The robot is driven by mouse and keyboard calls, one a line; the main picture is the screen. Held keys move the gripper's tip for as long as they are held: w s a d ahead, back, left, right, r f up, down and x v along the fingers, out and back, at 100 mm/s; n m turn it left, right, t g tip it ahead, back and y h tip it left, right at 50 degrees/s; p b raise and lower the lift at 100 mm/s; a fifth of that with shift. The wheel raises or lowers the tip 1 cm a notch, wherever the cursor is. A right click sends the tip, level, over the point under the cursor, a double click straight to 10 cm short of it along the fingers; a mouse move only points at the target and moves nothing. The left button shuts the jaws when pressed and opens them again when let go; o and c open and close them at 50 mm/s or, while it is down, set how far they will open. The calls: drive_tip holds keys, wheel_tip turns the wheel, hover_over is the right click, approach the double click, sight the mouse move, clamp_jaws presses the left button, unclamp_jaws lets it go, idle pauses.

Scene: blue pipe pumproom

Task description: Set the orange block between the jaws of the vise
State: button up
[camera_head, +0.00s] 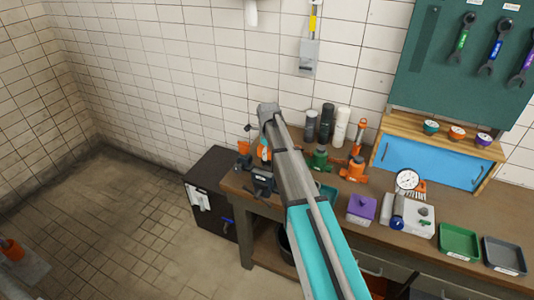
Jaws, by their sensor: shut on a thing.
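The dark vise (262,183) stands at the left end of the workbench. My arm reaches over the bench from the lower right, and its wrist end is above the vise. My gripper (264,149) points down there, small and mostly hidden behind my arm. It is shut on the orange block (264,154), of which a small orange patch shows just above and behind the vise. I cannot tell whether the block touches the jaws or sits between them.
Black, grey and white cylinders (327,123), a green item (319,160) and an orange item (354,170) stand right of my arm. A purple box (361,209), a dial gauge (407,180) and a green tray (459,243) lie farther right. A dark cabinet (213,190) stands left of the bench.

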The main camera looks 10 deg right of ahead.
drive_tip(key=shift+f+b, duration=2.15)
drive_tip(key=shift+f, duration=0.15)
drive_tip(key=shift+o, duration=0.4)
drive_tip(key=shift+s+f+b, duration=0.3)
drive_tip(key=shift+s+b, duration=0.05)
drive_tip(key=shift+b, duration=0.2)
drive_tip(key=shift+o, duration=1.4)
drive_tip(key=shift+f+b, duration=0.35)
drive_tip(key=shift+f, duration=0.05)
drive_tip(key=shift+s, duration=0.4)
drive_tip(key=shift+s+b, duration=0.2)
drive_tip(key=shift+b, duration=0.1)
drive_tip(key=shift+w+d+r+p, duration=0.15)
drive_tip(key=shift+w+r+p, duration=0.15)
drive_tip(key=shift+w+p, duration=0.4)
drive_tip(key=shift+r, duration=0.2)
drive_tip(key=shift+c, duration=0.5)
